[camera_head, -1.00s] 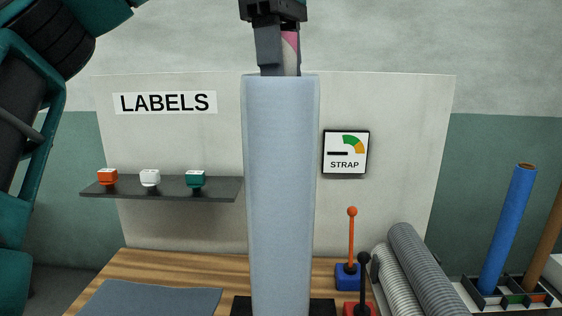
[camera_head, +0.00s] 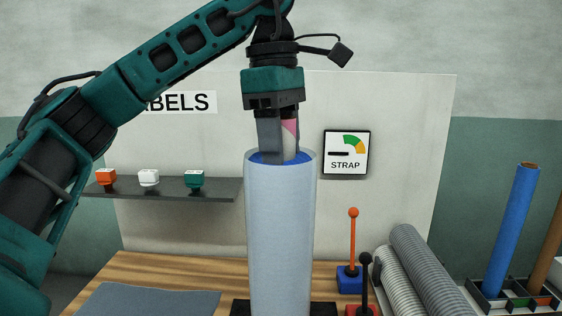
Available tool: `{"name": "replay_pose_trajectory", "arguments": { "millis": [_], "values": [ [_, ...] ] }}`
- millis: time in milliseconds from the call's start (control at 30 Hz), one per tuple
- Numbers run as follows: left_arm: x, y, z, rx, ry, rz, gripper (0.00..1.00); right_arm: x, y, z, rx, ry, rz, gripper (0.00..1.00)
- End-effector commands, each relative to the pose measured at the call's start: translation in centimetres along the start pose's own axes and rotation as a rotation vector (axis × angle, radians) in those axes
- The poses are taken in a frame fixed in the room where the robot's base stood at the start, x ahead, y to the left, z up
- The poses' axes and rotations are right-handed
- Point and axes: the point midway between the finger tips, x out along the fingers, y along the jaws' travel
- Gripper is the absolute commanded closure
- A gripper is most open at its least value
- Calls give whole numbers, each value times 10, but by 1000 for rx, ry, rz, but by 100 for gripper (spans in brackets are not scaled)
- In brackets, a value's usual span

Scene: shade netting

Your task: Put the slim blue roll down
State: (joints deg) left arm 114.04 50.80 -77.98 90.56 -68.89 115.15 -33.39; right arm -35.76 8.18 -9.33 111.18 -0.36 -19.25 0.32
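A tall pale blue roll (camera_head: 280,235) stands upright in the middle of the view, with a darker blue top face. Its lower end is cut off by the frame edge, so I cannot tell what it rests on. My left gripper (camera_head: 279,150) points down at its top, with its fingers around a pink and pale stub at the centre. A slimmer, bright blue roll (camera_head: 511,230) leans in a rack (camera_head: 480,298) at the right, apart from my gripper. My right gripper is out of view.
Black blocks (camera_head: 324,308) flank the roll on the wooden bench (camera_head: 170,268). A grey mat (camera_head: 150,301) lies left. A shelf (camera_head: 215,190) is behind.

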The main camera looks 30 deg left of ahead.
Motion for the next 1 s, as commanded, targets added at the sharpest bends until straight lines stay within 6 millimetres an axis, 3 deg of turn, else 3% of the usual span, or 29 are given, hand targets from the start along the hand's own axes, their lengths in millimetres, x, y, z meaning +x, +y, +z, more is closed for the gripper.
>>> {"name": "replay_pose_trajectory", "arguments": {
  "millis": [67,467,500,767,1000],
  "values": [
    [12,0,-1,2,-2,1,100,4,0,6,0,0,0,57],
    [14,0,-1,1,-2,4,100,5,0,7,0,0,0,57],
    [16,0,-2,1,0,1,50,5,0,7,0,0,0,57],
    [15,0,-1,1,0,0,26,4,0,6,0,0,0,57],
    [14,0,-1,1,0,1,26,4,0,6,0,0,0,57]
  ]
}}
